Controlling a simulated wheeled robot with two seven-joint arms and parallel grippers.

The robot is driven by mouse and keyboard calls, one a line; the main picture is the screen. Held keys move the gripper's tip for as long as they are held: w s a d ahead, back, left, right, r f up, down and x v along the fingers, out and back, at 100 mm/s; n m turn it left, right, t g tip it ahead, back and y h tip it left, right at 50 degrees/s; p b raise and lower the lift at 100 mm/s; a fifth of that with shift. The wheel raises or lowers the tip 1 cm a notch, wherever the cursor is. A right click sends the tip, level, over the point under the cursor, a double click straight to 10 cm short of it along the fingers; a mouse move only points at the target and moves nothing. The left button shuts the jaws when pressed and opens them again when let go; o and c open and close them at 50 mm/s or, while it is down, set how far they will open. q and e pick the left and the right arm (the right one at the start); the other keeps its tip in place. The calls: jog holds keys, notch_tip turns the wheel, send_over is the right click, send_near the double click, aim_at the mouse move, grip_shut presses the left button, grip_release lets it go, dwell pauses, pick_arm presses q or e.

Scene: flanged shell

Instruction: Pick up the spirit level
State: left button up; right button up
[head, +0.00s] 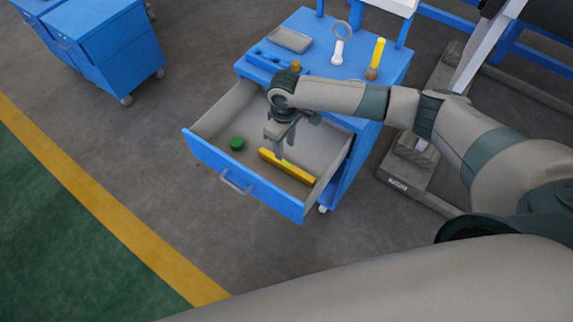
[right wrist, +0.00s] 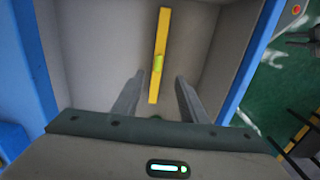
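The yellow spirit level (head: 287,166) lies in the open drawer (head: 219,163) of the blue cabinet, near the drawer's right side. In the right wrist view the spirit level (right wrist: 158,60) lies lengthwise ahead of the fingers, with its pale green vial near the middle. My right gripper (head: 281,150) is above the drawer, over the level. Its two fingers (right wrist: 156,98) are apart, with nothing between them that touches both. My left gripper is not in view.
A round green object (head: 237,144) lies in the drawer left of the level. The cabinet top (head: 318,62) holds a grey tray (head: 290,39), a magnifier-like item (head: 338,52) and a yellow-handled tool (head: 376,58). Another blue cabinet (head: 105,50) stands at far left.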

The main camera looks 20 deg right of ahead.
aim_at(286, 164)
notch_tip(286, 164, down, 7)
jog(key=shift+r+p, duration=0.2)
jog(key=shift+p, duration=0.45)
jog(key=shift+f, duration=0.1)
jog(key=shift+d+f+p, duration=0.15)
jog(key=shift+f+p, duration=0.35)
notch_tip(286, 164, down, 3)
jog(key=shift+d+r+p, duration=0.1)
jog(key=shift+p, duration=0.3)
jog(key=shift+f, duration=0.6)
grip_shut()
